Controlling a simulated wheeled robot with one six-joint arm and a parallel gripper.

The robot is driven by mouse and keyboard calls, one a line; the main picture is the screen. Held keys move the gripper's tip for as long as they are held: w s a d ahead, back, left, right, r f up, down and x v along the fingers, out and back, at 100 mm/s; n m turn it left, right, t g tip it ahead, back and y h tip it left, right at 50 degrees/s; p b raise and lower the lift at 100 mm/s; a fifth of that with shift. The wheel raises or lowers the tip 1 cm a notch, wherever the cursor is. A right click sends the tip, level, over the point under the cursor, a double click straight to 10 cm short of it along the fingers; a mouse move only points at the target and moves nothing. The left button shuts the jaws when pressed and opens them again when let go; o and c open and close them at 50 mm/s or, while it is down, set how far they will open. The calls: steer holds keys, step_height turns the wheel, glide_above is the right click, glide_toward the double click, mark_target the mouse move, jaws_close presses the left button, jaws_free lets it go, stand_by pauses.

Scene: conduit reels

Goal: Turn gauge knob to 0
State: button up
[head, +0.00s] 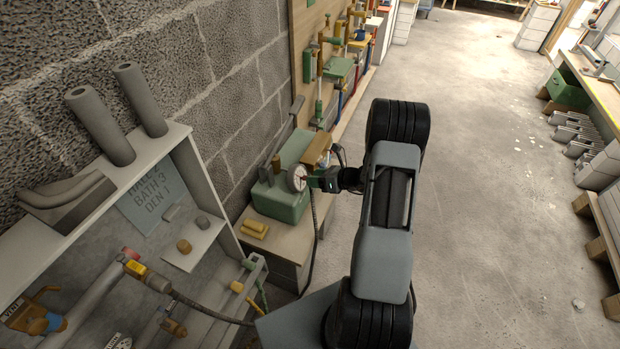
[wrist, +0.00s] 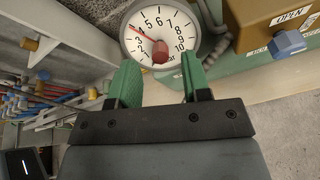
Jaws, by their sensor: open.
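The round white gauge (wrist: 176,28) has black numbers and fills the top middle of the wrist view. Its red needle (wrist: 143,33) points to the upper left, around the 3 to 4 marks. The red knob (wrist: 160,52) sits at the lower middle of the dial. My gripper (wrist: 159,65) has two green fingers, open, one on each side just below the knob, with nothing visible between them. In the head view the gauge (head: 297,177) is on the left end of my gripper (head: 315,179), at the green machine (head: 281,205). Contact cannot be told.
A tan box (wrist: 262,14) marked OPEN with a blue knob (wrist: 289,42) is right of the gauge. Yellow blocks (head: 254,228) lie on the bench beside the machine. An open cabinet (head: 212,255) stands at left. The floor (head: 485,130) at right is largely clear.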

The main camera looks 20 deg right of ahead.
steer(key=shift+x, duration=1.3)
steer(key=shift+c, duration=0.2)
jaws_close()
